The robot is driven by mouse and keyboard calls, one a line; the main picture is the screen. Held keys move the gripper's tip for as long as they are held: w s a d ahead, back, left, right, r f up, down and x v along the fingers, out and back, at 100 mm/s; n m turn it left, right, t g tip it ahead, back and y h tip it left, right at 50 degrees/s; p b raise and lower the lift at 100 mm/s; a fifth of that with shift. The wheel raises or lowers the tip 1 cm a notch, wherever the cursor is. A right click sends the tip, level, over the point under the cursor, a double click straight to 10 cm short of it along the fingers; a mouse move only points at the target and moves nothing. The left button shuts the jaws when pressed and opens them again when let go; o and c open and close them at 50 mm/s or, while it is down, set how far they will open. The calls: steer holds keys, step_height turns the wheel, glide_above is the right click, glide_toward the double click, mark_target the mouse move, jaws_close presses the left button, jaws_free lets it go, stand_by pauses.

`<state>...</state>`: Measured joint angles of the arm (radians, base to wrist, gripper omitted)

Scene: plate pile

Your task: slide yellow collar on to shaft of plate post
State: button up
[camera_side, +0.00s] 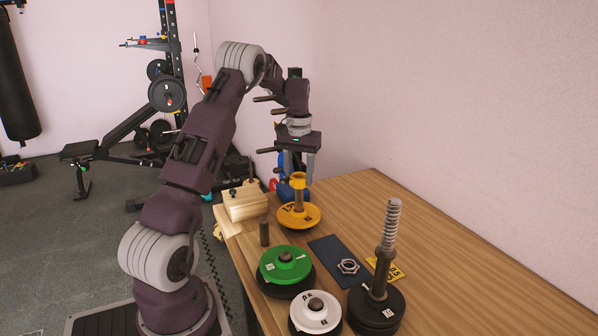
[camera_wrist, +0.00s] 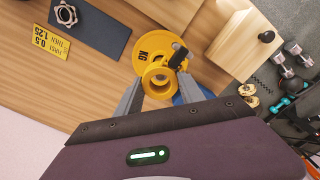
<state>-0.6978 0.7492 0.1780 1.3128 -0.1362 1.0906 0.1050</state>
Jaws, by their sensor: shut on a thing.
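The yellow collar (camera_side: 299,178) is a flanged ring, held between the fingers of my gripper (camera_side: 299,168) above a yellow plate (camera_side: 312,220). In the wrist view the collar (camera_wrist: 148,80) sits between the fingertips (camera_wrist: 159,88), with its open hole facing the camera. An orange-brown stem shows between collar and plate in the side view; I cannot tell which it belongs to. The plate post stands at the front right, with a black plate base (camera_side: 376,314) and an upright shaft (camera_side: 390,232) with a ribbed, light upper part. The collar is well apart from this shaft.
A green plate (camera_side: 285,262) and a white plate (camera_side: 315,312) lie left of the post. A dark peg (camera_side: 264,234) stands near the yellow plate. A dark mat (camera_side: 328,248) carries a metal nut (camera_side: 348,267), beside a yellow card (camera_side: 398,273). A wooden block (camera_side: 245,204) is at left. The right tabletop is clear.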

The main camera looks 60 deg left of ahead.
mark_target(299, 200)
steer(key=shift+f, duration=1.15)
steer(key=shift+f, duration=2)
steer(key=shift+f, duration=0.1)
steer(key=shift+f, duration=1.05)
steer(key=o, duration=1.5)
